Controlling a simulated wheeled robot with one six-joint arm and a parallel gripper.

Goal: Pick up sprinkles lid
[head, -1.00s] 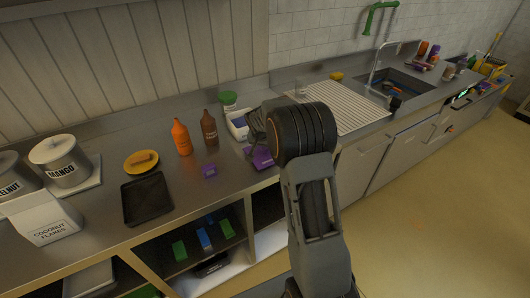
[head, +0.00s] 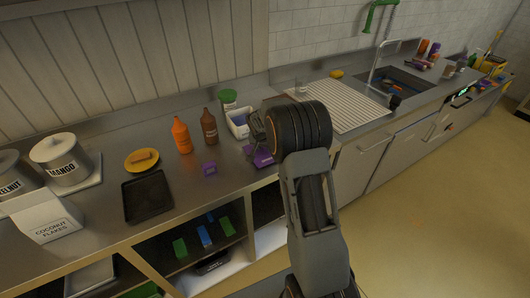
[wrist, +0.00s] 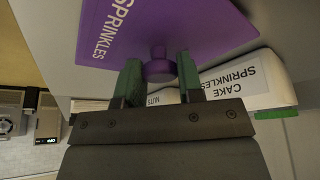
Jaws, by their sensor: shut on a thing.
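The purple sprinkles lid (wrist: 150,25) fills the top of the wrist view, with white SPRINKLES lettering and a round purple knob (wrist: 158,68). My gripper (wrist: 161,78) has its two green-padded fingers on either side of the knob and is shut on it. In the head view the lid (head: 264,157) shows as a purple patch beside my gripper (head: 256,138), partly hidden by my arm. I cannot tell whether the lid touches the counter.
A white CAKE SPRINKLES container (wrist: 238,80) lies beyond the fingers in the wrist view.

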